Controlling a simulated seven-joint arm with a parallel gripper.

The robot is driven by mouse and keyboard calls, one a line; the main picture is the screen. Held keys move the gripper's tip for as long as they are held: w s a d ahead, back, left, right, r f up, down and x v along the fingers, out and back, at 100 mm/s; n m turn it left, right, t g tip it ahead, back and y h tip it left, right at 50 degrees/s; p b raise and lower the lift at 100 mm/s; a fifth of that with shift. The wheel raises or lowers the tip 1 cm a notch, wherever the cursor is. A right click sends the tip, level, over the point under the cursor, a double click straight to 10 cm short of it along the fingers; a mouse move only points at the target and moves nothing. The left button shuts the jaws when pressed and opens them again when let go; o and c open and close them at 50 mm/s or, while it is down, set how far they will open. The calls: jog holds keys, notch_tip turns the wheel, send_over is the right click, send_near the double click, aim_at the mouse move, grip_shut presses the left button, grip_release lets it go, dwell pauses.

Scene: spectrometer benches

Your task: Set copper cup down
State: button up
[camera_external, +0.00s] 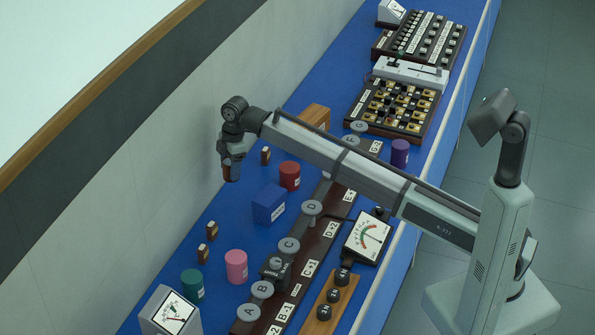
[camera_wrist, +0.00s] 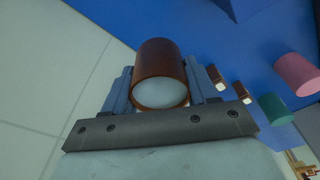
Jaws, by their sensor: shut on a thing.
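The copper cup (camera_wrist: 158,62) is a brown-orange cylinder between the two fingers of my gripper (camera_wrist: 160,85) in the wrist view, with its pale round end towards the camera. My gripper is shut on it. In the external view my gripper (camera_external: 232,163) hangs down near the wall side of the blue bench (camera_external: 225,215), and the copper cup (camera_external: 233,172) shows at its lower end. The cup appears to be above the bench surface; the exact height is hard to tell.
A red cylinder (camera_external: 290,176) and a blue box (camera_external: 268,203) stand to the right of my gripper. A pink cylinder (camera_external: 236,266) and a green cylinder (camera_external: 192,284) stand nearer the camera. Small brown blocks (camera_external: 212,230) are along the wall. Bench between them is bare.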

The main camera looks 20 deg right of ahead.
jog(key=s+a+n, duration=0.1)
jog(key=s+a, duration=0.1)
jog(key=s, duration=0.6)
jog(key=s+a+n, duration=0.1)
jog(key=s+a, duration=0.1)
jog(key=s, duration=0.6)
jog(key=shift+m, duration=0.5)
jog(key=shift+s+d+f, duration=0.45)
jog(key=shift+d+f, duration=0.1)
jog(key=shift+f, duration=1.2)
jog(key=shift+s+d+f, duration=0.5)
jog(key=shift+d+f, duration=0.05)
jog(key=shift+f, duration=1.25)
jog(key=shift+s+d+f, duration=0.45)
jog(key=shift+d+f, duration=0.1)
jog(key=shift+f, duration=1.2)
jog(key=shift+f, duration=0.1)
jog(key=o, duration=1.2)
jog(key=r, duration=0.4)
jog(key=d+r, duration=0.1)
jog(key=r, duration=0.7)
jog(key=shift+w+d+r, duration=0.1)
jog(key=shift+w+d, duration=0.05)
jog(key=shift+d, duration=0.05)
